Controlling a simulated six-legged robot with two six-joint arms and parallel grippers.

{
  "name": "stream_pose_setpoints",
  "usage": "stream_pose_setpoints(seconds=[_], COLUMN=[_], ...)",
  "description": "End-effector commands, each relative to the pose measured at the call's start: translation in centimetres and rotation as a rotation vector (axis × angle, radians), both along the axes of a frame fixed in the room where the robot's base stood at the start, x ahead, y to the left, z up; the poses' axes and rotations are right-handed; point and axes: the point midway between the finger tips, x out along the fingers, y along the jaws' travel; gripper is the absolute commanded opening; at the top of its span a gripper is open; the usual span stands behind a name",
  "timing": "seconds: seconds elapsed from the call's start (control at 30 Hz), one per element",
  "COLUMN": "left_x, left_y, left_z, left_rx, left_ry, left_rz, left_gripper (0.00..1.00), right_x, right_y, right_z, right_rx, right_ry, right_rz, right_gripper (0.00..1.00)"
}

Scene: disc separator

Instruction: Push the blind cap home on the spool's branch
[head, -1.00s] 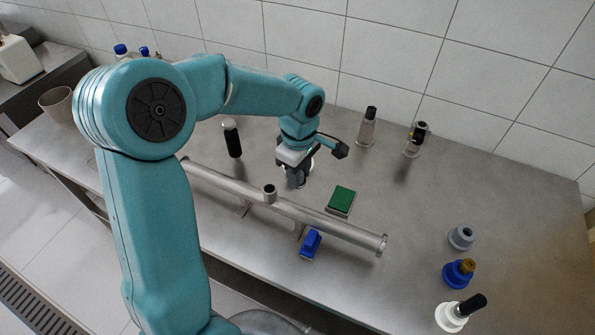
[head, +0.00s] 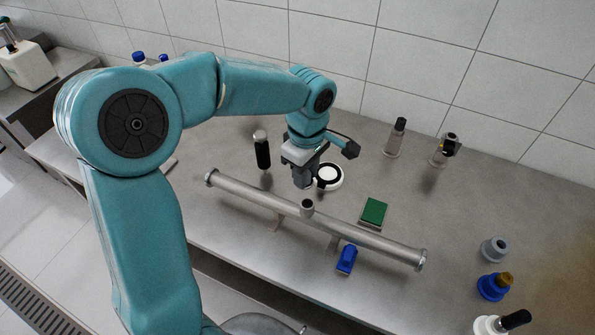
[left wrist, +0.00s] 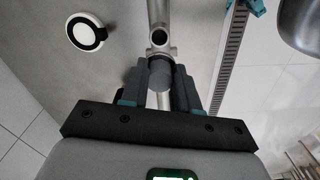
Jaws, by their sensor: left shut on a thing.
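The spool (head: 365,237) is a long steel pipe lying across the bench, with a short upright branch (head: 307,207) on its top. The branch's dark open mouth shows in the left wrist view (left wrist: 159,37). My left gripper (head: 304,184) points down just behind the branch in the head view. In the left wrist view it is shut on the blind cap (left wrist: 160,72), a grey round piece between the fingers. The cap appears close beside the branch mouth, not over it; the height gap is unclear. In the head view the fingers hide the cap. My right gripper is not in view.
A white disc with a black ring (head: 330,177) lies behind the spool, near my gripper. A green-topped block (head: 374,212) and a blue block (head: 347,260) flank the spool. A black bottle (head: 262,152) stands behind it. Several fittings stand at the right.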

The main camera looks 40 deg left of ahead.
Motion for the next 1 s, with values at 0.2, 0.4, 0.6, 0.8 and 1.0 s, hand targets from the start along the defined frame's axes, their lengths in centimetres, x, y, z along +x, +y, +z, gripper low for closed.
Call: stream_pose_setpoints(seconds=[0.2,0.4,0.6,0.8,1.0], left_x=[0.3,0.3,0.3,0.3,0.3], left_y=[-1.1,-1.2,-1.1,-1.2,-1.2], left_z=[0.7,0.7,0.6,-0.6,-2.7], left_rx=[0.0,0.0,0.0,0.0,0.0], left_ry=[0.001,0.001,0.001,0.002,0.002], left_rz=[-0.021,-0.021,-0.019,-0.019,-0.019], left_gripper=[0.0,0.0,0.0,0.0,0.0], right_x=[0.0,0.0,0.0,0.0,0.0], right_y=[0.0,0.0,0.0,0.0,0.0], right_z=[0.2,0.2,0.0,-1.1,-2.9], right_rx=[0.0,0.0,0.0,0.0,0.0], right_ry=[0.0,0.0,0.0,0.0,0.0], right_rz=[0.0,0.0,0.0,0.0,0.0], right_gripper=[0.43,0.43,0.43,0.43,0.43])
